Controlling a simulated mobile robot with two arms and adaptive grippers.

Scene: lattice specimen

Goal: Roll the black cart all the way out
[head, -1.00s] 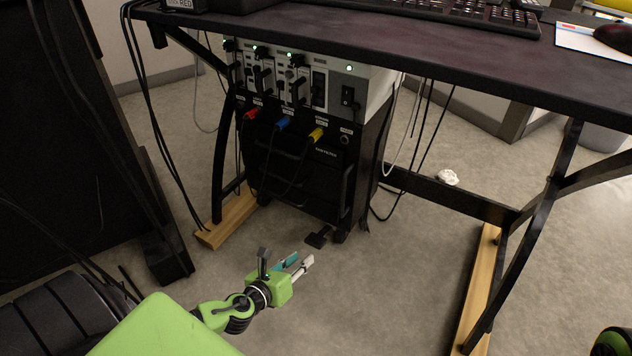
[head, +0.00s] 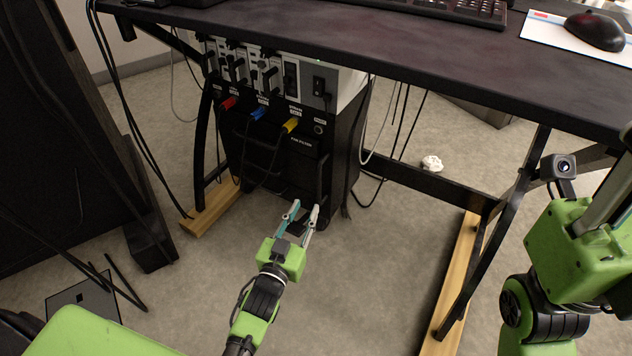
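The black cart (head: 262,165) stands upright under the desk, with cables at its front and a dark vertical handle (head: 323,178) at its right front edge. A grey instrument unit (head: 318,88) rests on it. My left gripper (head: 306,206) is low in front of the cart's lower right front. Its two fingers are apart, with floor and a dark part of the cart's base showing between them. I cannot tell whether it touches the cart. My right gripper (head: 600,215) is at the right edge, partly cut off; its fingertips are not clear.
The dark desk (head: 400,45) overhangs the cart, carrying a keyboard (head: 430,8) and a mouse (head: 594,31). Its legs have wooden feet (head: 452,285) on both sides. A black cabinet (head: 65,150) stands at left. A crumpled white thing (head: 432,163) lies behind. Carpet in front is free.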

